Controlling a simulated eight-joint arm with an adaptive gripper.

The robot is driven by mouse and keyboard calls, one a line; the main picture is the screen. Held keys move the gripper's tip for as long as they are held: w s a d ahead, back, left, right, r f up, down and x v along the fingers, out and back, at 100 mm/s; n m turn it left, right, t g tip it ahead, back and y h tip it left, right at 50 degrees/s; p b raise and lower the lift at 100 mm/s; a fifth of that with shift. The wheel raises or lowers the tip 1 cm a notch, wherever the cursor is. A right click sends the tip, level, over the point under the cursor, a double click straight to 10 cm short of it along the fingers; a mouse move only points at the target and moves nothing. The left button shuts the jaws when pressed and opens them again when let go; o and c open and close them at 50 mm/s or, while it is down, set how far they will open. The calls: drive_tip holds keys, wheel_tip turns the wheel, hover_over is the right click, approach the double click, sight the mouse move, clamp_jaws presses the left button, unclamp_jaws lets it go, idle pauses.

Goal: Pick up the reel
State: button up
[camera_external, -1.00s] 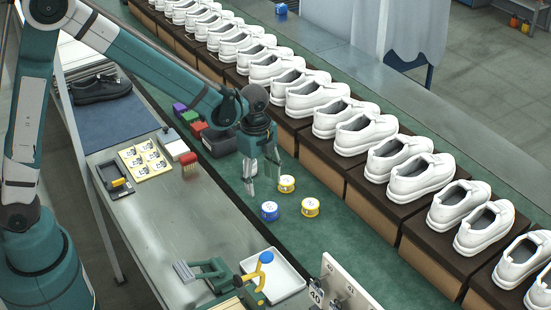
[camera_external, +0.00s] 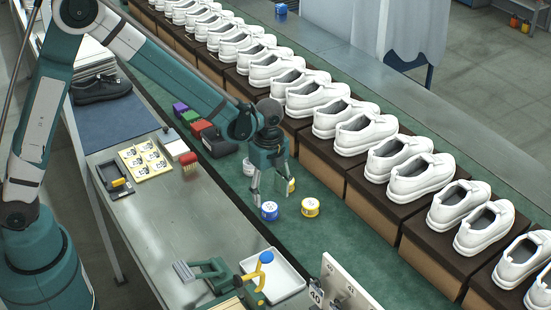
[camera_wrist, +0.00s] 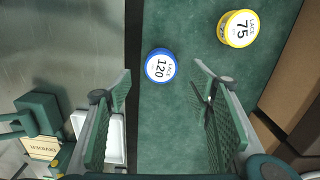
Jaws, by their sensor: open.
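A blue reel (camera_external: 269,211) with a white top stands on the green surface. In the wrist view its label reads LACE 120 (camera_wrist: 160,66). A yellow reel (camera_external: 310,207) stands just to its right; a yellow reel marked LACE 75 (camera_wrist: 238,28) shows in the wrist view. Another yellow reel (camera_external: 292,185) is partly hidden behind my gripper. My gripper (camera_external: 271,200) points down, open and empty, close to the blue reel. In the wrist view the blue reel lies beyond the gap between my fingertips (camera_wrist: 161,72). I cannot tell the exact height left.
White shoes (camera_external: 365,135) stand in a row on brown boxes (camera_external: 372,205) to the right. A metal bench (camera_external: 190,225) runs along the left, with a white tray (camera_external: 285,275) and a green-and-yellow device (camera_external: 215,275). A dark box (camera_external: 220,143) stands behind my gripper.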

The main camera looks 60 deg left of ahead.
sight(270, 207)
drive_tip(key=shift+f, duration=0.85)
drive_tip(key=shift+w+d+f+b, duration=0.1)
drive_tip(key=shift+f+b, duration=0.7)
drive_tip(key=shift+f, duration=1.85)
drive_tip(key=c, duration=1)
